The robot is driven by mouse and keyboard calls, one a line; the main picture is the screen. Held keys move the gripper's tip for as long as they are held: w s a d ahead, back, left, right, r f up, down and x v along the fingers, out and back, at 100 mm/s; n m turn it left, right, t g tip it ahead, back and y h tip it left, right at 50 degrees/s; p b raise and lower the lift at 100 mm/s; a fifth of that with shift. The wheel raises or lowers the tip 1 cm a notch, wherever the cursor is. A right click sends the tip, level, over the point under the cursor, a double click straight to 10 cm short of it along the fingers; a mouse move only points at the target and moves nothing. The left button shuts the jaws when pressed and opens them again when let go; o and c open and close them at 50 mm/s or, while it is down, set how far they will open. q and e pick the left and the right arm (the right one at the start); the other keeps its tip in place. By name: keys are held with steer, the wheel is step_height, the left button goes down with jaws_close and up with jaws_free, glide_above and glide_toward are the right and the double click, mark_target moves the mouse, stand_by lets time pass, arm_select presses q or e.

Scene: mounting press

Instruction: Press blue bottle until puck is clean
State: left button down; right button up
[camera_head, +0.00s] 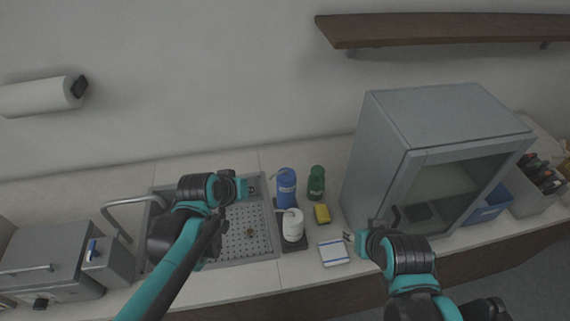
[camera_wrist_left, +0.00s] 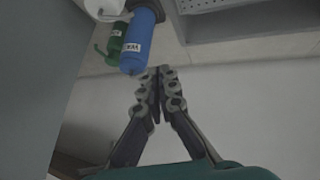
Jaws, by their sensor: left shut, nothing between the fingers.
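The blue bottle (camera_head: 286,188) stands upright on the counter just right of the sink, with a pump nozzle on top. My left gripper (camera_head: 243,188) is over the sink, left of the bottle and apart from it. In the left wrist view the fingers (camera_wrist_left: 158,76) are shut with nothing between them, and the labelled blue bottle (camera_wrist_left: 143,42) is close beyond them. A small brownish object (camera_head: 250,232), possibly the puck, lies on the perforated sink floor; its dirt cannot be judged. My right gripper (camera_head: 349,237) is small, near the cabinet's left front corner.
A white pump bottle (camera_head: 292,226) stands in front of the blue one, and a green bottle (camera_head: 317,183) to its right. The sink (camera_head: 271,246) has a faucet (camera_head: 118,207). A grey glass-door cabinet (camera_head: 386,150) stands right.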

arm_select(q)
steer(key=w+d+r+n+h+p, duration=0.1)
steer(key=w+d+r+h+p, duration=0.2)
steer(key=w+d+p, duration=0.7)
steer(key=shift+w+r+p, duration=0.75)
steer(key=shift+w, duration=0.4)
arm_select(e)
step_height(320, 180, up, 13)
arm_select(q)
steer(key=shift+f, duration=0.1)
arm_select(e)
steer(key=shift+f, duration=0.1)
arm_select(q)
steer(key=b, duration=0.6)
glide_above(291, 169)
steer(key=s+a, duration=0.2)
steer(key=s, duration=0.1)
steer(key=f, duration=0.7)
steer(key=shift+w+f, duration=0.2)
steer(key=shift+f, duration=0.1)
steer(key=shift+f+b, duration=0.4)
steer(key=shift+f, duration=0.1)
arm_select(e)
step_height(291, 169, down, 7)
steer(key=shift+r, duration=0.2)
arm_select(q)
steer(key=shift+f+b, duration=0.45)
steer(key=shift+b, duration=0.1)
arm_select(e)
steer(key=shift+f, duration=0.55)
